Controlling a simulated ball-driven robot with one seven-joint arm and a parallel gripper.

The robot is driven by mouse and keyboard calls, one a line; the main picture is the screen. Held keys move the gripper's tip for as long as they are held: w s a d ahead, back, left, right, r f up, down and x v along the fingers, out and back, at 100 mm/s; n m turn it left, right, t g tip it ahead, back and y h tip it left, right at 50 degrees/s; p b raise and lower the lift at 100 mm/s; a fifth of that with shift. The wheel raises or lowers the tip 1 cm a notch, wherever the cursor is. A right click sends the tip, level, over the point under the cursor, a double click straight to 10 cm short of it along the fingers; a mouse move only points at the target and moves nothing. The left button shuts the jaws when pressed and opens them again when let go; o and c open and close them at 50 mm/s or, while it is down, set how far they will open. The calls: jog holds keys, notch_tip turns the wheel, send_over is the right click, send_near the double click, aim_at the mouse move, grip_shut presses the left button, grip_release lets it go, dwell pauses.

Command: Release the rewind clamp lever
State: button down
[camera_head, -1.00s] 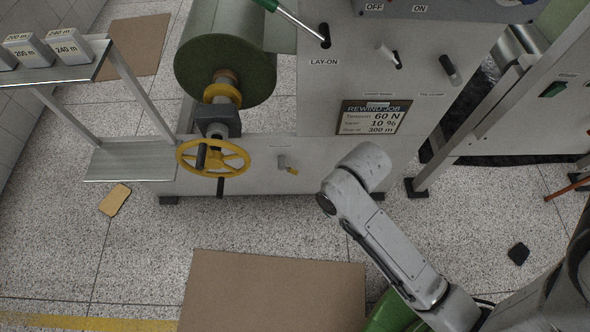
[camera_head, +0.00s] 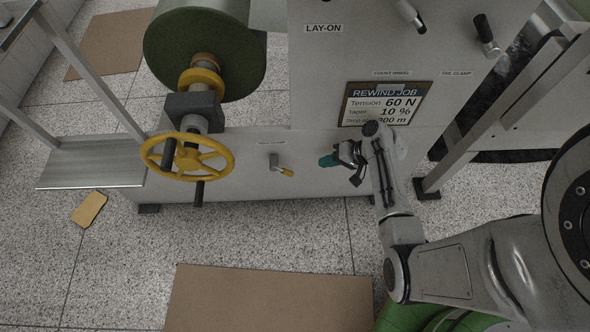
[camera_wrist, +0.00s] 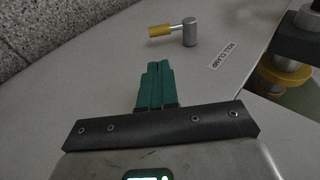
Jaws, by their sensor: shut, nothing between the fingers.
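The clamp lever (camera_head: 281,166), a small metal pivot and arm with a yellow grip, sits on the low front panel of the rewinder. In the wrist view the lever (camera_wrist: 173,30) is ahead of the fingers, its yellow grip pointing left, next to a label that seems to read "ROLL CLAMP". My gripper (camera_head: 325,161) is shut and empty, its teal fingers right of the lever with a gap between. In the wrist view my gripper (camera_wrist: 157,68) points toward the lever without touching it.
A yellow handwheel (camera_head: 187,157) stands left of the lever, below the green roll (camera_head: 205,55). The REWIND JOB sign (camera_head: 386,104) is above my gripper. A brown mat (camera_head: 268,297) lies on the floor in front. The panel between handwheel and lever is clear.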

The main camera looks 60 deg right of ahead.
aim_at(290, 172)
jog(key=b+x, duration=0.4)
jog(key=x, duration=1)
jog(key=shift+a, duration=0.15)
jog(key=shift+b, duration=0.3)
